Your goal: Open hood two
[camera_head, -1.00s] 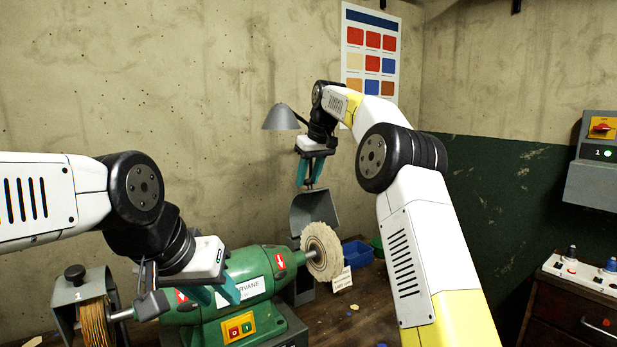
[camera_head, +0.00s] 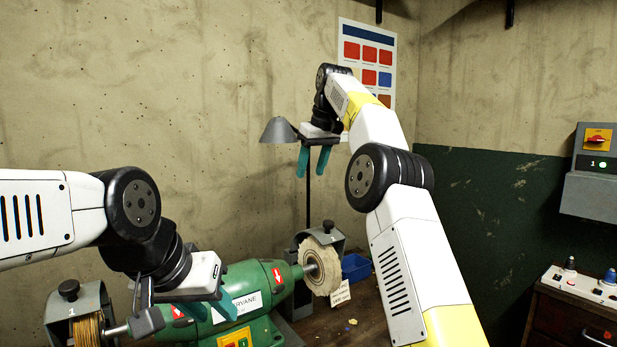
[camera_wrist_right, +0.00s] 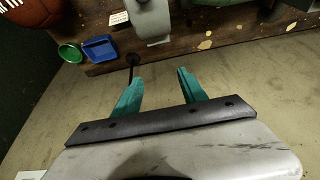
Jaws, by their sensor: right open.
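The grey right-hand hood (camera_head: 335,238), with a dark knob on top, sits over the upper part of the pale buffing wheel (camera_head: 322,270) at the right end of the green machine (camera_head: 255,290). A grey hood shape also shows in the right wrist view (camera_wrist_right: 152,18). My right gripper (camera_head: 313,163) is open and empty, above the hood and apart from it. Its teal fingers stand apart in the wrist view (camera_wrist_right: 162,92). The left-hand hood (camera_head: 62,310), marked 1, covers a tan wheel. My left gripper (camera_head: 212,312) appears open just in front of the motor body, its fingers partly hidden.
A grey lamp (camera_head: 278,131) and its thin dark stand are close to my right gripper. A blue bin (camera_head: 356,267) stands behind the wheel. The wrist view also shows a green bin (camera_wrist_right: 70,52) and a brown ball (camera_wrist_right: 28,12). A switch box (camera_head: 592,180) is at the right.

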